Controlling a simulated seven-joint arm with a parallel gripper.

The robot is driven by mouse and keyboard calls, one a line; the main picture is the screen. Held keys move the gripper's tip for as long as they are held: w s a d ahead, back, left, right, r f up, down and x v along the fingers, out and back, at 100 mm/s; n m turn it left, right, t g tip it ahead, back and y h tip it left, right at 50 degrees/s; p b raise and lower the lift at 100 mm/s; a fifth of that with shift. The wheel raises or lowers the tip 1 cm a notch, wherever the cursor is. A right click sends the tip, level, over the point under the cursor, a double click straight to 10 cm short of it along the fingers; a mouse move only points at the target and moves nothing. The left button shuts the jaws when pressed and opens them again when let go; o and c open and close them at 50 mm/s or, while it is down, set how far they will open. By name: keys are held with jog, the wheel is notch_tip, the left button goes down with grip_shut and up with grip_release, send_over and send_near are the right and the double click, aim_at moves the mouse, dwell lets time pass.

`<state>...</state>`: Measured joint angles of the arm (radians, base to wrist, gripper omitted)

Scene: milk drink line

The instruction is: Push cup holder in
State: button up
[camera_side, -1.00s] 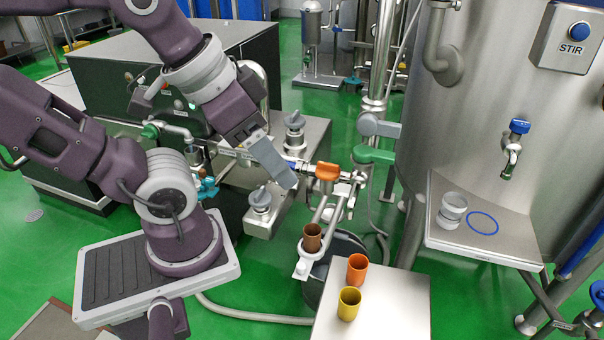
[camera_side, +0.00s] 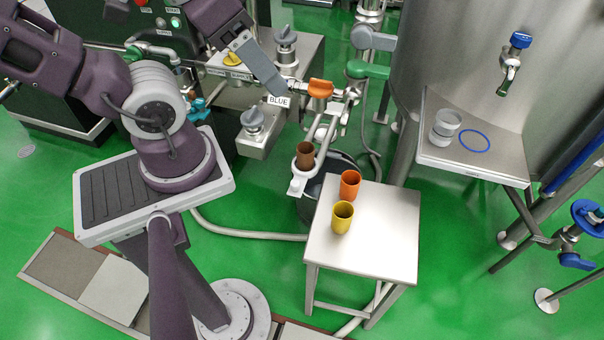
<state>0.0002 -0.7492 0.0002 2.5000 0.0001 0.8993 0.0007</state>
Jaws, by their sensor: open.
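The cup holder (camera_side: 297,186) is a pale bracket with a ring, at the near end of metal rails below the orange-handled valve (camera_side: 320,89). A brown cup (camera_side: 305,155) stands upright in its ring. My gripper (camera_side: 277,88) hangs above and to the left of the holder, left of the orange handle, and appears apart from both. Its grey fingers point down and to the right. It is open, with nothing seen between the fingers, though the gap is hard to see from this side.
An orange cup (camera_side: 350,184) and a yellow cup (camera_side: 342,217) stand on a small white table (camera_side: 385,235) right of the holder. A green handle (camera_side: 368,69) is at the upper right of the valve. Clear cups (camera_side: 445,128) stand on the tank's shelf (camera_side: 500,165).

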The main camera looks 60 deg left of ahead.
jog(key=shift+m+g, duration=0.4)
jog(key=shift+m, duration=0.5)
jog(key=w+f, duration=0.2)
jog(key=w, duration=0.1)
jog(key=shift+w+f, duration=0.1)
jog(key=shift+w, duration=0.15)
jog(key=c, duration=0.7)
jog(key=w+f+m, duration=0.1)
jog(key=w+f, duration=0.1)
jog(key=w+f+m+g, duration=0.1)
jog(key=w+f, duration=0.1)
jog(key=f, duration=0.1)
jog(key=w+f+m, duration=0.2)
jog(key=shift+d+f, duration=0.35)
jog(key=shift+f, duration=0.05)
grip_shut()
jog(key=m+g+y, duration=0.2)
jog(key=m+y, duration=0.2)
jog(key=m, duration=1.4)
send_over(295, 195)
jog(key=d, duration=0.2)
jog(key=shift+s+a+f, duration=0.1)
jog(key=shift+s+f, duration=0.05)
jog(key=shift+f, duration=6.35)
jog(key=shift+s+f, duration=0.15)
jog(key=shift+f, duration=6.35)
jog(key=shift+s+a+f, duration=0.1)
jog(key=shift+s+f, duration=0.05)
jog(key=shift+f, duration=6.35)
